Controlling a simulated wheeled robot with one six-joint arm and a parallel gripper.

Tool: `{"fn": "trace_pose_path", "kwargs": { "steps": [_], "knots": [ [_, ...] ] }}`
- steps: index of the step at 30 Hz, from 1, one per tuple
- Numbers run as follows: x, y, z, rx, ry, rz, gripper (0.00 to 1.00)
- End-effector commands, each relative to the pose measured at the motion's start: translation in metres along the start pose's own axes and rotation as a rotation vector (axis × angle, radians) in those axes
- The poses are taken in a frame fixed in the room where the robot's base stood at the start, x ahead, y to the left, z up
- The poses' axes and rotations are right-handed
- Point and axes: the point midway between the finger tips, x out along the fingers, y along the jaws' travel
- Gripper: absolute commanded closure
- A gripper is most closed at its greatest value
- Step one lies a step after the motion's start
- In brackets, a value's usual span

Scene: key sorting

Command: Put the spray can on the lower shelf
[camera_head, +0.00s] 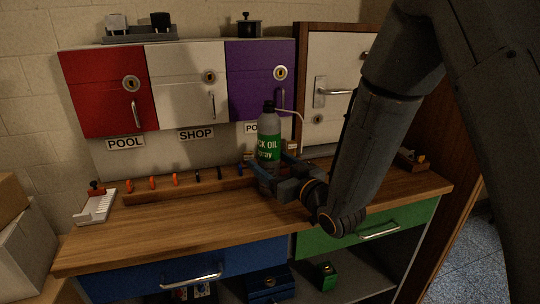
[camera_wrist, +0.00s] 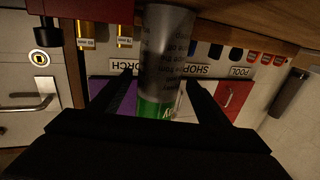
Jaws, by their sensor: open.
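The spray can (camera_head: 268,128) is grey with a green label and a dark cap, and it stands upright over the wooden worktop in front of the purple cabinet. My gripper (camera_head: 265,168) is open at the can's lower part, with its fingers on either side. The wrist view is upside down; there the can (camera_wrist: 165,45) lies between the two dark fingers (camera_wrist: 160,88). I cannot tell whether they touch it. The can's base is hidden in the head view. The lower shelf (camera_head: 345,284) shows under the drawers.
A blue toolbox (camera_head: 269,284) and a green box (camera_head: 325,276) sit on the lower shelf. A blue drawer (camera_head: 185,268) and a green drawer (camera_head: 345,232) are above it. A key rack (camera_head: 140,198) runs along the worktop. The front worktop (camera_head: 190,227) is clear.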

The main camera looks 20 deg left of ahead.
Motion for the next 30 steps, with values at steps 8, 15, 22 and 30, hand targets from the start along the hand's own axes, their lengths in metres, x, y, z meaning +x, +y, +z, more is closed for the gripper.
{"fn": "trace_pose_path", "kwargs": {
  "steps": [8, 15, 22, 30],
  "knots": [
    [0.038, 0.001, -0.003, -0.001, -0.001, -0.001, 0.30],
    [0.050, 0.002, -0.002, 0.000, -0.002, 0.001, 0.30],
    [0.049, 0.002, -0.002, 0.000, -0.002, 0.001, 0.45],
    [0.050, 0.002, -0.003, 0.000, 0.000, 0.001, 0.90]
  ]
}}
